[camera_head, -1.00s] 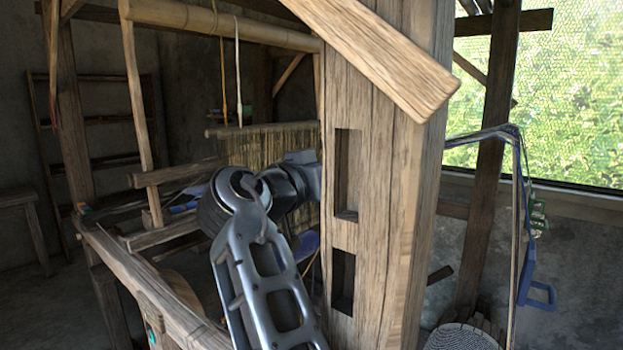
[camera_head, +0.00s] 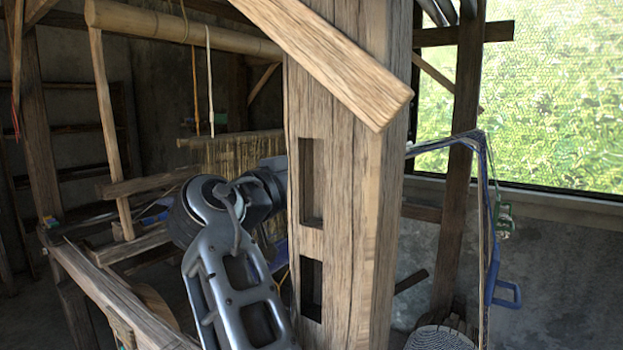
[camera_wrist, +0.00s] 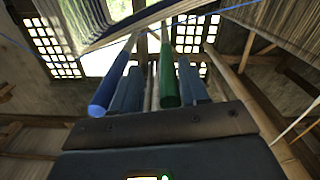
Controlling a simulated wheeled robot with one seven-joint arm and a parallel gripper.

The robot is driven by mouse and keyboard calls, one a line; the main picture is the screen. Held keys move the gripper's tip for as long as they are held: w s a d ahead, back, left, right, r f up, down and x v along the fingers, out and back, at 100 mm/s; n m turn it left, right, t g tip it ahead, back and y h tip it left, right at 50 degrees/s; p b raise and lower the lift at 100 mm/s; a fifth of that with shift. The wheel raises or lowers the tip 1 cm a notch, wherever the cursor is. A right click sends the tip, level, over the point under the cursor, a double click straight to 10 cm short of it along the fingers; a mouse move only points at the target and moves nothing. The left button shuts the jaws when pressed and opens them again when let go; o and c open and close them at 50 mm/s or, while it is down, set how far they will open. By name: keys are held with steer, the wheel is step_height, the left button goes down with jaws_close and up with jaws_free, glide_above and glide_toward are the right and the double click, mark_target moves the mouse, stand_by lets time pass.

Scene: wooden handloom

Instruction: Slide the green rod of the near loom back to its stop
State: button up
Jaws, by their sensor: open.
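In the wrist view the green rod (camera_wrist: 168,75) points away from me, with its near end toward my wrist. My gripper (camera_wrist: 158,66) is open, with one grey finger on each side of the green rod's line. The rod looks nearer the right finger; I cannot tell whether they touch. A blue rod (camera_wrist: 109,85) lies left of the left finger. In the head view my arm reaches behind a thick wooden post of the loom (camera_head: 345,190), which hides my gripper and both rods.
Stretched threads (camera_wrist: 265,20) hang over the rods at upper right in the wrist view. A slanted brace (camera_head: 330,55) crosses the post's top in the head view. A long side beam (camera_head: 110,295) runs at lower left. A blue-handled item (camera_head: 505,293) hangs at right.

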steer(key=b+v, duration=0.1)
steer(key=v, duration=0.6)
steer(key=shift+s+a, duration=0.2)
steer(key=shift+s, duration=0.05)
